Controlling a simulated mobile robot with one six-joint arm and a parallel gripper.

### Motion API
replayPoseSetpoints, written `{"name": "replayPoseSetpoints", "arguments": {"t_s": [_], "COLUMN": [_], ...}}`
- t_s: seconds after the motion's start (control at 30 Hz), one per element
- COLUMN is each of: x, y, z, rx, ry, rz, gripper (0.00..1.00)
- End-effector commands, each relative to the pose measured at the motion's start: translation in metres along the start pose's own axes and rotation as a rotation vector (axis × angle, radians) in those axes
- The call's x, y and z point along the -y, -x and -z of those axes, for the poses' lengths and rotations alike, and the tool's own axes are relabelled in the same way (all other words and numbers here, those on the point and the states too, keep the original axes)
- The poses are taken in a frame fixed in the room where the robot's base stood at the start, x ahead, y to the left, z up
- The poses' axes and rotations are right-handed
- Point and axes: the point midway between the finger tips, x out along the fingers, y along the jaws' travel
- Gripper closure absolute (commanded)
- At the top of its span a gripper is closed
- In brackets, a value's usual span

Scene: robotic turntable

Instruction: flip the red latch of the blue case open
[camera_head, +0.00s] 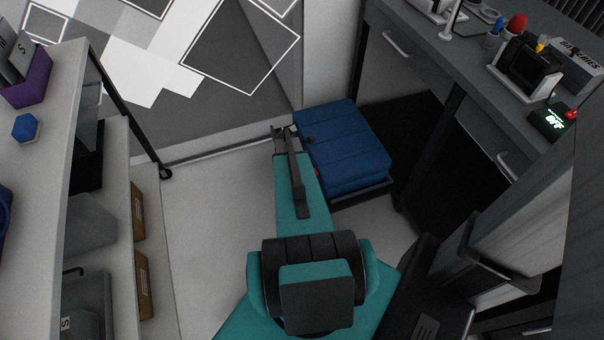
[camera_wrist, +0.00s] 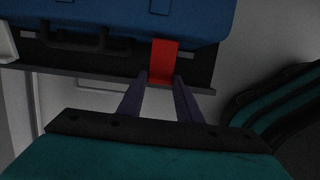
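The blue case (camera_head: 345,150) lies on a low dark platform beside the desk in the head view. Its front side fills the top of the wrist view (camera_wrist: 110,18). The red latch (camera_wrist: 163,60) hangs down on its front, right of a black handle (camera_wrist: 75,38). In the head view only a small red spot shows at the case's left edge, by my arm. My gripper (camera_wrist: 160,79) is open, with its two dark fingers apart and their tips near the latch's lower end, one on either side in the picture. I cannot tell whether they touch it.
The platform's front edge (camera_wrist: 100,77) runs below the case. A shelf unit (camera_head: 110,200) with boxes stands at left. A grey desk (camera_head: 440,60) with devices stands at right, with a dark space below it. Pale floor (camera_head: 215,220) is clear left of my arm.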

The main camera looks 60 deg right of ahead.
Motion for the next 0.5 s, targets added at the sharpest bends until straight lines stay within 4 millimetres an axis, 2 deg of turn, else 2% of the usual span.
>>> {"name": "replayPoseSetpoints", "arguments": {"t_s": [0.03, 0.1, 0.5], "x": [-0.0023, -0.0018, 0.0001], "y": [0.0004, 0.0004, 0.0029], "z": [0.0001, 0.0001, -0.0002], "rx": [0.0, 0.0, 0.0], "ry": [-0.001, -0.001, -0.001], "rz": [-0.006, -0.004, 0.0], "gripper": [0.6, 0.5, 0.5]}}
